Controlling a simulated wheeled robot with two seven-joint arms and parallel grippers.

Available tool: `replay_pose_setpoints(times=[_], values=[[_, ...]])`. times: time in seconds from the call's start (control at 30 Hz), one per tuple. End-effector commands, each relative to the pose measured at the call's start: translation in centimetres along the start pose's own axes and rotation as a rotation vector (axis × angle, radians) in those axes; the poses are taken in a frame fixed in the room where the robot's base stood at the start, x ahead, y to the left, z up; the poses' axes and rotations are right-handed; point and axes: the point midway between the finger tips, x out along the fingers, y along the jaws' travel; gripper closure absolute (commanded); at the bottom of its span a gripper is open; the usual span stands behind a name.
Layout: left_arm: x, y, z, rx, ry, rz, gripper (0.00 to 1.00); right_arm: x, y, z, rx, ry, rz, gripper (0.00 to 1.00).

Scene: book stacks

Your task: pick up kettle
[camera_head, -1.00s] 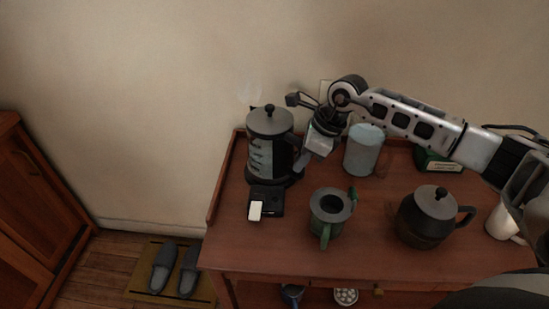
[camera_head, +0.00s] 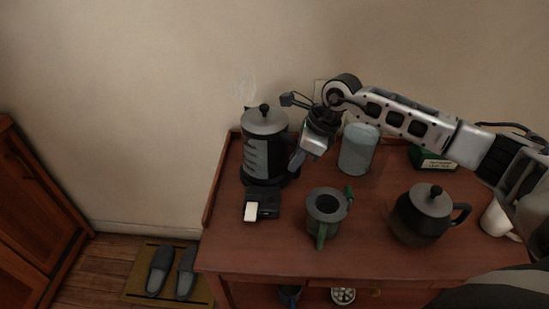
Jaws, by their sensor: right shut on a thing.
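The kettle (camera_head: 262,150) is a tall dark cylinder with a grey lid and black knob, standing upright on its dark base at the back left of the wooden table. Faint steam rises near its top left. My right gripper (camera_head: 298,158) comes in from the right and is shut on the kettle's handle side; the handle itself is mostly hidden by the gripper. I cannot tell whether the kettle is clear of its base. My left gripper is not in view.
A small black block (camera_head: 268,203) lies before the kettle. Slippers (camera_head: 186,272) lie on the floor mat.

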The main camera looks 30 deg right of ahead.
Motion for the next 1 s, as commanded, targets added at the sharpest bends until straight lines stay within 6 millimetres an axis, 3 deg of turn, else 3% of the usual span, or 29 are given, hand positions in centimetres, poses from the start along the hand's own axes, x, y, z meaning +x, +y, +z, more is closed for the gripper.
replay_pose_setpoints(times=[0.47, 0.73, 1.0], values=[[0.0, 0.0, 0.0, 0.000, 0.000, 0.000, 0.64, -1.2, -0.2, 0.8, -0.002, -0.012, -0.006, 1.00], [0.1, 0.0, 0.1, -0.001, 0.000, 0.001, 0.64, -3.2, -0.2, 1.5, -0.003, -0.010, -0.007, 1.00], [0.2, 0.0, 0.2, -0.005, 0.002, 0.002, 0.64, -6.0, 1.1, 0.8, -0.003, -0.008, -0.007, 1.00]])
